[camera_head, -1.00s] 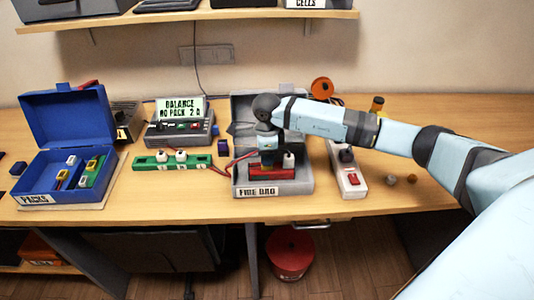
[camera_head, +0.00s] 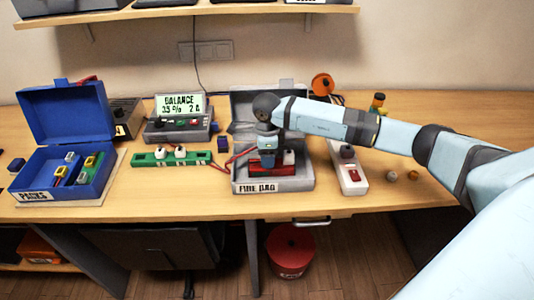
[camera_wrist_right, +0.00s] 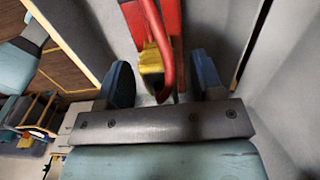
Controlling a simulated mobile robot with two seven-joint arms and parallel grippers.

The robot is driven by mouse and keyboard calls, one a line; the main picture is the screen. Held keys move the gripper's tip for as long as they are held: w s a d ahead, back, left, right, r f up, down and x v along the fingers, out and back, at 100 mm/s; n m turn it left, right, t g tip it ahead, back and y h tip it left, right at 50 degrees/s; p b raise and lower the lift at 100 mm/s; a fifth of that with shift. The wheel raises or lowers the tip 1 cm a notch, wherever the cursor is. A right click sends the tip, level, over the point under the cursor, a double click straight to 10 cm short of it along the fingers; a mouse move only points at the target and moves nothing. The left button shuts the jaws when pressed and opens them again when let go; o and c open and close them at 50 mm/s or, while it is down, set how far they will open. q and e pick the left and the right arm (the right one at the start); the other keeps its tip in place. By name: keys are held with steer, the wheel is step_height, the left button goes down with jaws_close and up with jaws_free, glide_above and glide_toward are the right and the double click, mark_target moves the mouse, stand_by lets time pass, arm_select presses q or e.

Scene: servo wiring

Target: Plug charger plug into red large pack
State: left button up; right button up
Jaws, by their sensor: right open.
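The red large pack (camera_head: 284,171) lies in the grey tray labelled FIRE BAG (camera_head: 270,187). In the right wrist view the red pack (camera_wrist_right: 133,22) runs up from between my fingers. A yellow plug or connector (camera_wrist_right: 151,62) with a red cable (camera_wrist_right: 166,60) is at its end; I cannot tell exactly how they are joined. My right gripper (camera_head: 268,162) is over the pack, its fingers (camera_wrist_right: 163,80) open on either side of the yellow piece, with gaps. The charger (camera_head: 181,118) stands at the back and its screen reads BALANCE, 35 %, 2 A. My left gripper is out of view.
A blue PACKS box (camera_head: 66,112) with several packs stands at left. A green board (camera_head: 145,160) with white knobs lies left of the tray. A white power strip (camera_head: 351,180) is close on its right. The front right of the table is fairly clear.

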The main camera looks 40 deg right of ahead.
step_height(320, 180, up, 14)
steer(key=b, duration=0.1)
stand_by(0.4)
steer(key=shift+f, duration=0.1)
